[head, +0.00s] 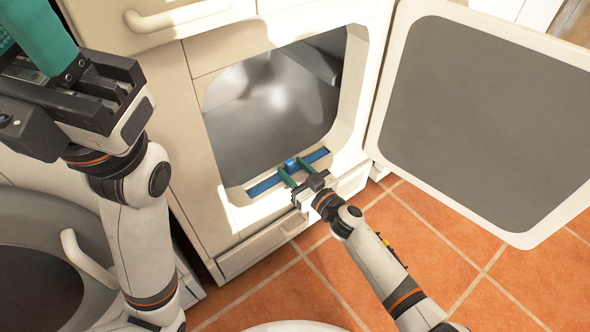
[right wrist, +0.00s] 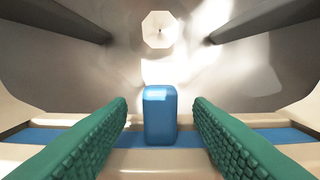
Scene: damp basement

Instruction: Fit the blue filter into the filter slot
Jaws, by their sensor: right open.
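The blue filter (head: 265,186) is a long strip with a raised block-like grip in its middle. It lies along the filter slot in the lower lip of the dryer opening (head: 235,196); how deep it sits I cannot tell. My right gripper (head: 291,172) is open, its green fingers on either side of the grip. In the right wrist view the grip (right wrist: 160,115) stands between the fingers with a gap on both sides, and the strip shows beyond them. My left gripper (head: 35,40) is raised at the upper left, its fingertips cut off by the frame.
The open dryer door (head: 480,120) stands to the right of the opening. The metal drum (head: 265,105) behind the lip looks empty. Another machine with a round door (head: 35,285) is at lower left, beneath my left arm. Orange floor tiles (head: 440,250) are clear in front.

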